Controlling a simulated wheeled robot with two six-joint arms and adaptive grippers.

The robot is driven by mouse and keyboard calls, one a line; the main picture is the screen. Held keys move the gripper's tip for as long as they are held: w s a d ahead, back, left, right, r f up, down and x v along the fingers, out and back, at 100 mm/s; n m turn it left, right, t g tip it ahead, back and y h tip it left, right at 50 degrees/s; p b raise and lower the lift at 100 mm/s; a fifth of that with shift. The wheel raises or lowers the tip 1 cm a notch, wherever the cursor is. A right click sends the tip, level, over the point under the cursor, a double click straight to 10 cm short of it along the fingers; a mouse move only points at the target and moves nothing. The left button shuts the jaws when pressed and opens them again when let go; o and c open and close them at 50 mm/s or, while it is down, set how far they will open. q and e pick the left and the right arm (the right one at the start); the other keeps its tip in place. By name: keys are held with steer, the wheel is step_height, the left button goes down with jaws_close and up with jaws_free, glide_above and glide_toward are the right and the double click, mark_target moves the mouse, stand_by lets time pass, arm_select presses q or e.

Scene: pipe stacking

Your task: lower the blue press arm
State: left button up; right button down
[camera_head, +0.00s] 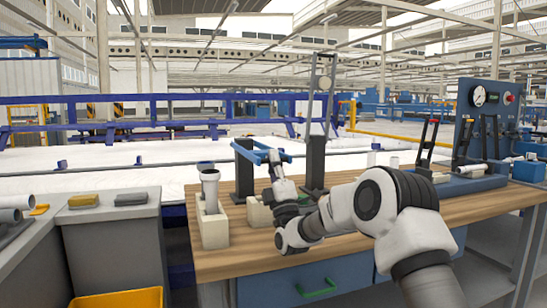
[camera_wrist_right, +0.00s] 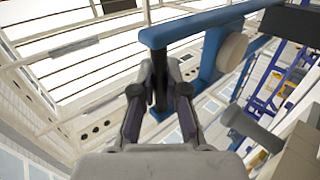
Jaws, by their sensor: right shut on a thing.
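My right gripper (camera_head: 275,157) is at the press arm in the head view. The fingers hide part of the contact. My left gripper is not in view.
A grey pipe (camera_head: 210,188) stands upright in a pale block (camera_head: 213,229) left of the press. A dark post (camera_head: 315,164) stands right of my gripper. A blue gauge panel (camera_head: 483,125) is at the right. The wooden bench top (camera_head: 240,258) is clear in front.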

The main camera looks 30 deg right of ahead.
steer(key=shift+w+f, duration=0.1)
steer(key=shift+f, duration=0.35)
steer(key=c, duration=1.2)
jaws_free()
steer(key=shift+r, duration=0.1)
steer(key=v, duration=1.2)
